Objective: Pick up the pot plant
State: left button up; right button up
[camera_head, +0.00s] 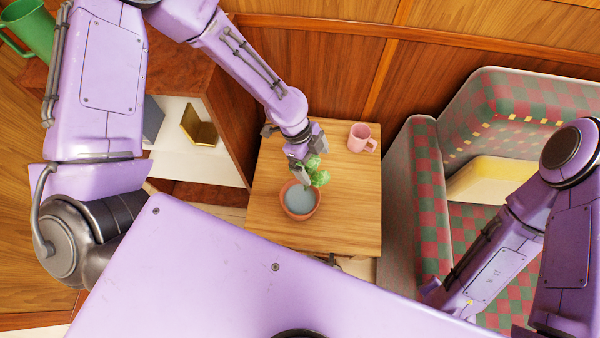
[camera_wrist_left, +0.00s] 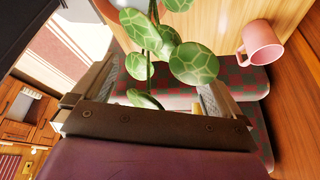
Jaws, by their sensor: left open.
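The pot plant (camera_head: 300,202) stands on a small wooden table (camera_head: 345,225). It has a terracotta pot with grey-blue fill and green leaves on its upper right side in the head view. My left gripper (camera_head: 302,172) is at the plant's leaves, just above the pot's far rim. In the left wrist view, the patterned leaves and stem (camera_wrist_left: 150,50) rise between the open fingers of the gripper (camera_wrist_left: 165,90). I cannot tell whether the fingers touch the stem. My right arm comes in at the right; its gripper does not show.
A pink mug (camera_head: 360,138) stands at the table's far right corner. A checkered seat (camera_head: 430,190) borders the table on the right. A wooden shelf unit with a golden book-like object (camera_head: 198,127) is on the left. A green jug (camera_head: 30,28) stands at top left.

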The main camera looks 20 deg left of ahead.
pick_arm(q)
jog(key=shift+f, duration=0.25)
dwell(0.5)
jog(key=c, duration=1.7)
grip_shut()
jog(key=shift+r, duration=0.2)
